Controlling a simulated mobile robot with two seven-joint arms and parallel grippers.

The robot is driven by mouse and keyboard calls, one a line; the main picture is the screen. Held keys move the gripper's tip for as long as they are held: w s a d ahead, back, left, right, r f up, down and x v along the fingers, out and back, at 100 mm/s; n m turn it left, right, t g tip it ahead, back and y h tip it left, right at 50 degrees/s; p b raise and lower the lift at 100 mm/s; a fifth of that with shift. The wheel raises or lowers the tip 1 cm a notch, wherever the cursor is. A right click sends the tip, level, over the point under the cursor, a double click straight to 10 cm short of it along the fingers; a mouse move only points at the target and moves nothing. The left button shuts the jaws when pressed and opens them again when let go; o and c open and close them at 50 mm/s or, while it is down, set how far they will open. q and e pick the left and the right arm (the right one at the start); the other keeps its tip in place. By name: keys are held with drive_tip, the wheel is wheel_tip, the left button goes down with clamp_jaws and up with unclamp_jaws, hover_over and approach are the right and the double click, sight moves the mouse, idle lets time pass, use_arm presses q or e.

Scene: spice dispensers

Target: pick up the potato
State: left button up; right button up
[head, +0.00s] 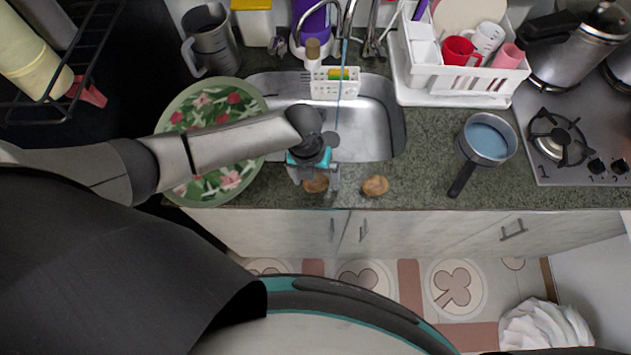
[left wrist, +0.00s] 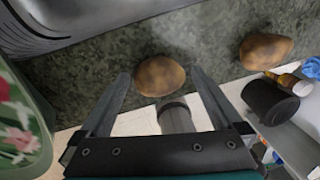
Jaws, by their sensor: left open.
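Two brown potatoes lie on the green stone counter in front of the sink. The left potato (head: 316,184) is partly hidden by my left gripper (head: 315,186) in the head view. The right potato (head: 375,185) lies a little to its right, clear of the gripper. In the left wrist view my left gripper (left wrist: 160,77) is open and points down at the counter. The nearer potato (left wrist: 160,76) appears between its fingertips with space on both sides, and the other potato (left wrist: 266,52) is to the right. I cannot tell the remaining height gap. My right gripper is not in view.
A floral green tray (head: 246,98) is left of the sink (head: 376,131), under my arm. A blue pan (head: 486,139) stands right, beside the stove (head: 578,140). A white dish rack (head: 462,80) is behind. The counter's front edge is close to the potatoes.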

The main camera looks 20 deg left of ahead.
use_arm(q)
drive_tip(key=c, duration=1.3)
drive_tip(key=shift+r, duration=0.15)
drive_tip(key=shift+c, duration=0.2)
